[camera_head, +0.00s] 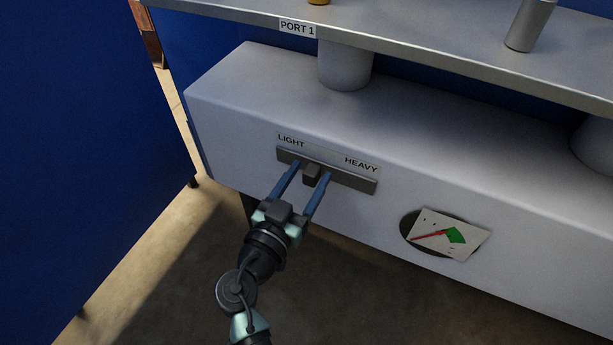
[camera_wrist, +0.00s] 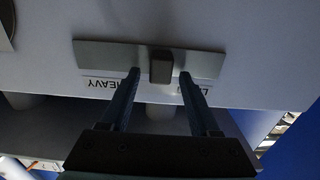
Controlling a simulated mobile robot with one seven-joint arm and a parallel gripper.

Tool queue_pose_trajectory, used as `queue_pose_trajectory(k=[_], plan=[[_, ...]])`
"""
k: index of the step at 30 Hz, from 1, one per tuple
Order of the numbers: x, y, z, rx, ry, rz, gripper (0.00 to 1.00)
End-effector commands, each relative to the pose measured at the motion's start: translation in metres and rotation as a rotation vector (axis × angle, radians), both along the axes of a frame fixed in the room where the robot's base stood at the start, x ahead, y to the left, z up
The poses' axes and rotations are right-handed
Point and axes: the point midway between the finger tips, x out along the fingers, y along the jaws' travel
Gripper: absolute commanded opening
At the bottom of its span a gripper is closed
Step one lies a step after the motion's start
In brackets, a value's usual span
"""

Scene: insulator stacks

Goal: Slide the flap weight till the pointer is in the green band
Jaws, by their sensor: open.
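The flap weight is a dark block (camera_head: 312,173) on a grey slide plate (camera_head: 352,180), left of the plate's middle, nearer LIGHT than HEAVY. My gripper (camera_head: 309,171) is open, with one blue finger on each side of the block. In the wrist view the block (camera_wrist: 161,67) stands between the fingertips (camera_wrist: 160,74), with gaps visible on both sides. The dial (camera_head: 445,234) is at the right on the box front. Its red pointer (camera_head: 427,236) points to the lower left, and the green band (camera_head: 455,235) lies to the right. The pointer is outside the band.
A white box (camera_head: 250,110) carries the plate and dial. Above it is a grey shelf (camera_head: 440,55) with a PORT 1 label (camera_head: 297,28) and a metal cylinder (camera_head: 530,24). A blue panel (camera_head: 80,130) stands at the left. Floor (camera_head: 380,290) shows below the box.

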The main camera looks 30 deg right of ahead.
Motion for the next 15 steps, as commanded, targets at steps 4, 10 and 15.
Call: queue_pose_trajectory(k=[4, 10, 15], plan=[[-0.0001, 0.0002, 0.0001, 0.000, 0.000, 0.000, 0.52], [-0.0002, 0.0004, 0.0002, 0.000, 0.000, 0.000, 0.16], [-0.0002, 0.0005, 0.0002, 0.000, 0.000, 0.000, 0.00]])
